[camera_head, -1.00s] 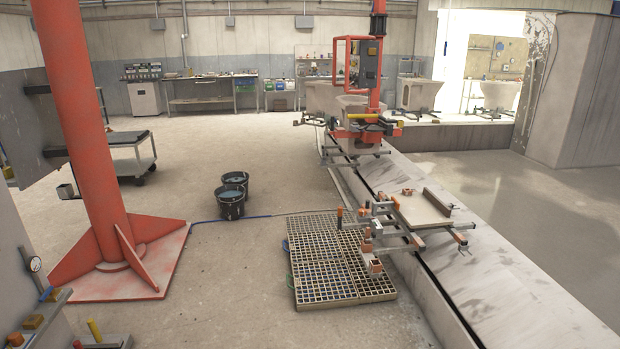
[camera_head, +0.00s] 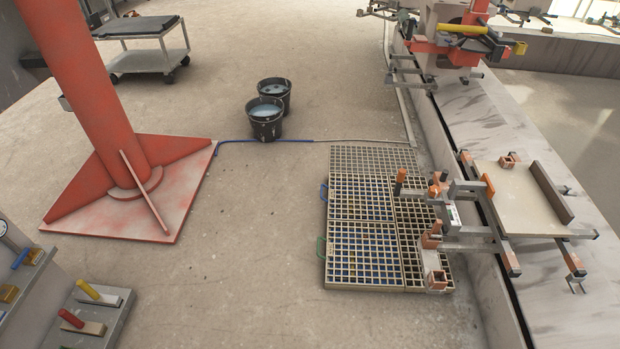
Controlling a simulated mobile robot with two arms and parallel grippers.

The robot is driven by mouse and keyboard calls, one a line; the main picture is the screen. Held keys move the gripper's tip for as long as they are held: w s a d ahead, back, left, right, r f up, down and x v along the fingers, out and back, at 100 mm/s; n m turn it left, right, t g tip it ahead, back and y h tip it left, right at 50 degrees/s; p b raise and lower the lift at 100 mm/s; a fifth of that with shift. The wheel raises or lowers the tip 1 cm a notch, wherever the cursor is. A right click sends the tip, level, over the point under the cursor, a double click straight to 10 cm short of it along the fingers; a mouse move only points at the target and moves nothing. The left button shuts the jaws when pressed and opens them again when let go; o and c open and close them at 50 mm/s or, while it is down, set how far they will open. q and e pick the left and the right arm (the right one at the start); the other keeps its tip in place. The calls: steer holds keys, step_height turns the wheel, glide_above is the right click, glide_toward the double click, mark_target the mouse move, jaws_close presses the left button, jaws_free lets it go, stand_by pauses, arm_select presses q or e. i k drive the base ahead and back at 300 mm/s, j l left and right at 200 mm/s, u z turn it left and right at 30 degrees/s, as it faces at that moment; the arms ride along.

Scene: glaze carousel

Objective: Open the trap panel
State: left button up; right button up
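A beige floor grating (camera_head: 362,255) of several square-holed panels lies beside the carousel base, right of centre. A blue handle (camera_head: 323,192) is on the left edge of one panel. A green handle (camera_head: 320,248) is on the left edge of the nearer panel. Blue shows through some of the holes. Which part is the trap panel, I cannot tell. The nearer panels look raised slightly above the floor, and the far part looks paler and flatter. Neither of my grippers is in view.
A carousel fixture (camera_head: 455,215) with orange clamps overhangs the grating's right side. Two black buckets (camera_head: 266,122) stand beyond it, near a blue hose (camera_head: 265,141). A red column base (camera_head: 130,190) stands left. Colour-handled levers (camera_head: 95,295) are at lower left. The floor between is clear.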

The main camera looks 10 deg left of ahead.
mark_target(331, 192)
steer(key=i+u, duration=0.1)
steer(key=i, duration=0.15)
steer(key=i+z, duration=0.1)
steer(key=z, duration=0.35)
steer(key=i+j+z, duration=0.1)
steer(key=z, duration=0.35)
steer(key=i+j+z, duration=0.15)
steer(key=j, duration=0.2)
steer(key=i+j+z, duration=0.15)
steer(key=j, duration=0.25)
steer(key=i+j+z, duration=0.2)
steer(key=j, duration=0.2)
steer(key=i+j+z, duration=0.15)
steer(key=j, duration=0.3)
steer(key=j+z, duration=0.15)
steer(key=j, duration=0.25)
steer(key=i, duration=0.05)
